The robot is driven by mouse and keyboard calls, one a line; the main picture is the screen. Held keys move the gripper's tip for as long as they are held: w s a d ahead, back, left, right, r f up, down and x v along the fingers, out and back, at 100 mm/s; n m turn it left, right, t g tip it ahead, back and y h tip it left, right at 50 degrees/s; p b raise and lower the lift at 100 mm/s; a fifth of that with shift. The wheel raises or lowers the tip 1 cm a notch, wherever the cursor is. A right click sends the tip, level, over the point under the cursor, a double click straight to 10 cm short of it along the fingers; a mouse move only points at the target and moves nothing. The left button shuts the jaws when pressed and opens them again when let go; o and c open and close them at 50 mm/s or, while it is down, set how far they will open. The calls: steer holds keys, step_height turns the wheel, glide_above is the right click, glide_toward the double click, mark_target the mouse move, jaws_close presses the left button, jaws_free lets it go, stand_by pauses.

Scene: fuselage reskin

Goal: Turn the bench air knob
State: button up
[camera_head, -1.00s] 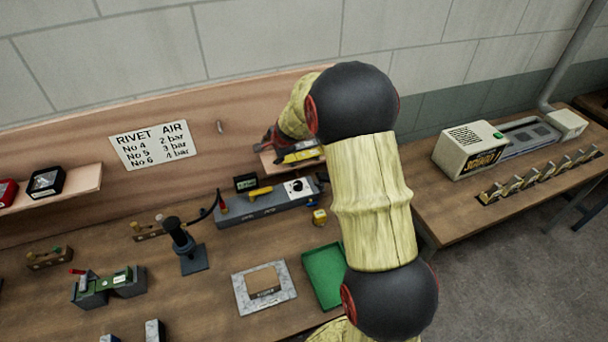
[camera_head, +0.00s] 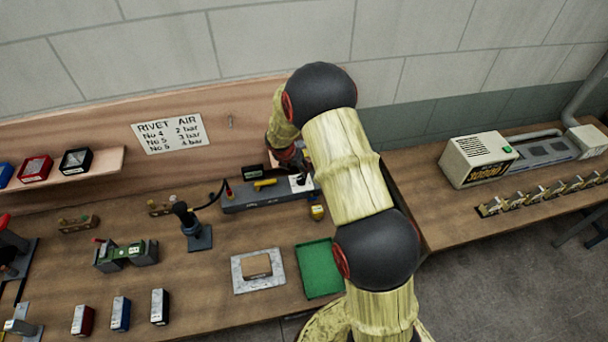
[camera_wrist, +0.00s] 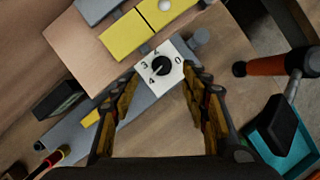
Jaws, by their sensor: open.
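The bench air knob (camera_wrist: 161,66) is a black round knob on a white dial plate (camera_wrist: 176,76) marked with numbers, 0 among them. In the wrist view it sits beyond and between the fingertips of my gripper (camera_wrist: 172,92), which is open and empty. The fingers appear apart from the knob. In the head view my gripper (camera_head: 294,162) is over the right end of the grey air unit (camera_head: 240,203), and it and my arm partly hide the dial. The unit carries a yellow lever (camera_head: 265,184) and a small dark display (camera_head: 252,171).
A yellow-topped block (camera_wrist: 135,32) on a wooden shelf lies close past the dial. An orange-handled tool (camera_wrist: 270,66) is at right in the wrist view. A green tray (camera_head: 318,270), a black stand (camera_head: 190,228) and a framed plate (camera_head: 257,270) stand on the bench.

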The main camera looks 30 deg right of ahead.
mark_target(301, 178)
steer(key=shift+s+d+f+m, duration=0.1)
steer(key=shift+f+m, duration=0.05)
steer(key=shift+f, duration=0.45)
steer(key=shift+s+d+f+m, duration=0.1)
steer(key=shift+f+m, duration=0.05)
steer(key=shift+f, duration=0.4)
steer(key=x, duration=0.6)
steer(key=shift+w+d+f, duration=0.1)
steer(key=shift+w+f, duration=0.1)
steer(key=shift+f, duration=0.1)
steer(key=shift+c, duration=0.2)
steer(key=c, duration=1.1)
